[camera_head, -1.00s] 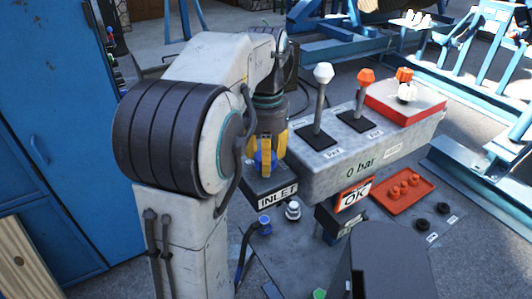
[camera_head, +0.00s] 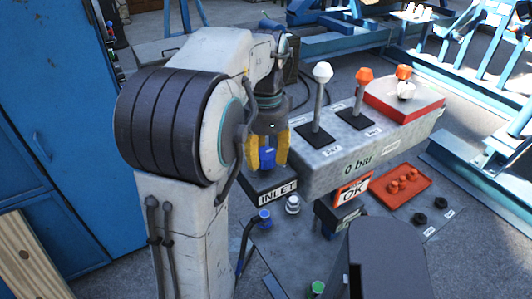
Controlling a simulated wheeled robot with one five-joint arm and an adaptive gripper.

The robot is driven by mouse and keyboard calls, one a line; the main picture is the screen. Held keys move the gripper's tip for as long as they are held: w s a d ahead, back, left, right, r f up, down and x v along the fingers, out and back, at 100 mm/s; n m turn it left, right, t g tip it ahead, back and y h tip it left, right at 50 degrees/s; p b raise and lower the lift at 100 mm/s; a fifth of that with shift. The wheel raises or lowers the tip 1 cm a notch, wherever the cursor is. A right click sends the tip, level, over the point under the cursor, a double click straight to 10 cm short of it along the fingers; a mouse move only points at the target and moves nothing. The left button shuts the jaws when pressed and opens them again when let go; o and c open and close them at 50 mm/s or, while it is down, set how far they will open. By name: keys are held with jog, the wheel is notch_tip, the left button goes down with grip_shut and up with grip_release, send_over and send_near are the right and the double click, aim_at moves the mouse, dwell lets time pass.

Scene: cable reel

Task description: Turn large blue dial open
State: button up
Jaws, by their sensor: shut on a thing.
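The large blue dial (camera_head: 266,158) sits on top of the dark box with the INLET label (camera_head: 278,193). My gripper (camera_head: 267,163) comes down over it from above, with one yellow finger on the left side of the dial and one on the right. The fingers are shut on the dial, and its blue face shows between them. The dial's base is partly hidden by the fingertips.
Right of the dial is a grey console (camera_head: 350,150) with a white-knobbed lever (camera_head: 321,95) and an orange-knobbed lever (camera_head: 361,95). It reads "0 bar". A red tray (camera_head: 401,184) lies right.

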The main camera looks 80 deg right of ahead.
aim_at(264, 153)
jog(key=shift+a+f+m, duration=0.1)
jog(key=shift+f+m, duration=0.05)
jog(key=shift+m, duration=0.25)
jog(key=o, duration=1.2)
jog(key=shift+w, duration=0.1)
jog(key=shift+r, duration=0.25)
notch_tip(264, 153, up, 12)
jog(key=shift+f, duration=0.2)
dwell(0.7)
